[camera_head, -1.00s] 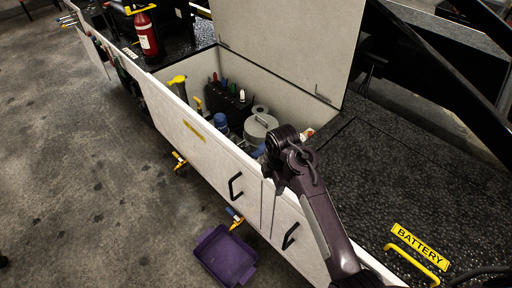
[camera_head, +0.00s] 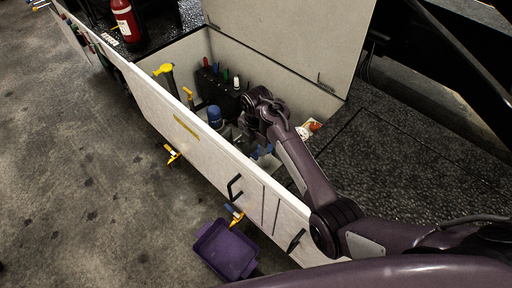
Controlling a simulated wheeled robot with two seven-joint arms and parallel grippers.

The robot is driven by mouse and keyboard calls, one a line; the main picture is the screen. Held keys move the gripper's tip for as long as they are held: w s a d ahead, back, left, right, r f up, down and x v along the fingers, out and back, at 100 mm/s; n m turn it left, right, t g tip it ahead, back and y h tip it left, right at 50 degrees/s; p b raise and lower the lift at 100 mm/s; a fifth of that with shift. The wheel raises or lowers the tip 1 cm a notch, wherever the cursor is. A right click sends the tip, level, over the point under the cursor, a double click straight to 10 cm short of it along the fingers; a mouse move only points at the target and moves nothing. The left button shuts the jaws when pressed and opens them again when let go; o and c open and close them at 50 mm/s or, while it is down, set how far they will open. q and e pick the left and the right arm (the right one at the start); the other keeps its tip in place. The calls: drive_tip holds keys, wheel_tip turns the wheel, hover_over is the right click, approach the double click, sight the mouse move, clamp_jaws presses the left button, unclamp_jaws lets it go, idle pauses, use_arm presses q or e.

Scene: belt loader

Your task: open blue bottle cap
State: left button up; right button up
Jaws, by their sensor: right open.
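A bottle with a blue cap (camera_head: 215,114) stands upright inside the open white compartment, near its front wall. My right gripper (camera_head: 244,122) is inside the compartment, just right of the blue cap and apart from it as far as I can see. Its fingers are small and partly hidden behind the wrist, and nothing shows held in it. The lower part of the bottle is hidden by the compartment's front wall. My left gripper is out of view.
The compartment's front wall (camera_head: 165,112) and raised lid (camera_head: 290,38) bound the opening. A black holder with several coloured tools (camera_head: 221,90) stands behind the cap. A yellow-topped tool (camera_head: 164,70) is at left. A purple bin (camera_head: 226,249) lies on the floor.

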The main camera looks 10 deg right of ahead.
sight(257, 154)
wheel_tip(257, 154, down, 3)
drive_tip(key=shift+w+r, duration=0.1)
drive_tip(key=shift+r, duration=0.1)
drive_tip(key=shift+w+f, duration=0.1)
drive_tip(key=shift+f, duration=0.4)
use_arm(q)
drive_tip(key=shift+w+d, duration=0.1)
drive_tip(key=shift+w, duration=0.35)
use_arm(e)
clamp_jaws()
